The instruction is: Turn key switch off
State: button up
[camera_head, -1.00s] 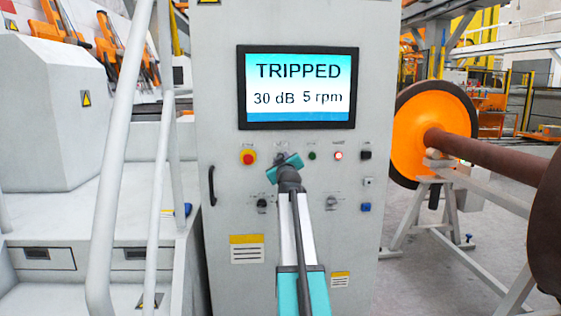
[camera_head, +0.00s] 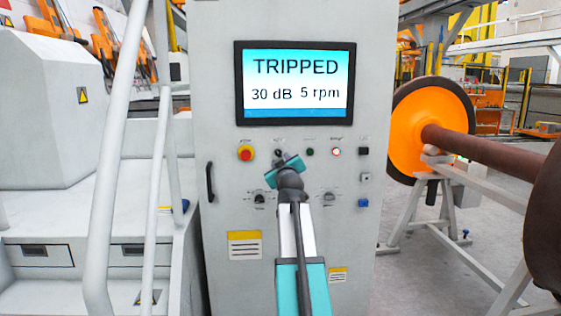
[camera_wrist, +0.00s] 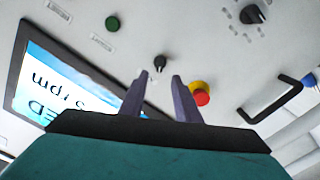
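The key switch is a small black knob (camera_wrist: 160,63) on the grey cabinet front. In the wrist view it lies just beyond my fingertips, in line with the gap between them. My gripper (camera_wrist: 160,76) is open, with one finger on either side of that gap and nothing visible between them. In the head view my teal gripper (camera_head: 285,169) is in front of the panel. The switch's top (camera_head: 279,153) shows just above it, between the red emergency button (camera_head: 246,153) and the green button (camera_head: 310,152). I cannot tell whether the fingers touch it.
The screen (camera_head: 295,83) above reads TRIPPED, 30 dB, 5 rpm. A black handle (camera_head: 210,182) sticks out at left. Stair rails stand left, an orange wheelset (camera_head: 415,130) right.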

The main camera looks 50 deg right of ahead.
jog(key=shift+v, duration=2.75)
